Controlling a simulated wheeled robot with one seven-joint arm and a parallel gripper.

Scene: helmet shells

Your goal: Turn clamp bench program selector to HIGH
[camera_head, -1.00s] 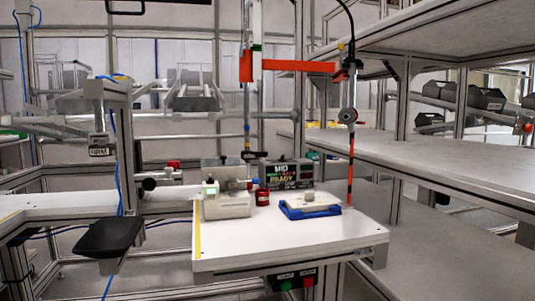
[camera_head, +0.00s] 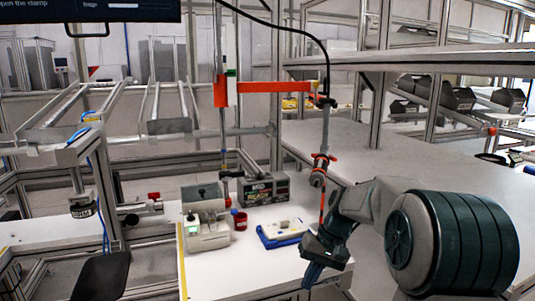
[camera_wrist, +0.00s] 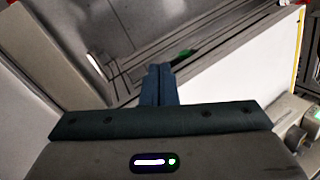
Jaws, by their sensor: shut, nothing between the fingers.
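The display box (camera_head: 265,188) at the back of the white bench (camera_head: 215,278) reads MID in its top line; the lower text is too small to read. In front of it lies a white plate in a blue frame (camera_head: 282,233) with a small grey knob-like part on top. I cannot make out whether this is the selector or where it points. My gripper (camera_head: 312,276) is at the bench's right front, right of and nearer than the blue-framed plate, apart from it. Its blue fingers (camera_wrist: 158,84) are shut and empty in the wrist view.
A pale clamp fixture (camera_head: 207,236) and a red cylinder (camera_head: 240,221) stand left of the plate. A pole with an orange arm (camera_head: 270,88) and a hanging tool (camera_head: 318,178) rise behind. A long grey shelf (camera_head: 400,165) lies to the right. The bench front is clear.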

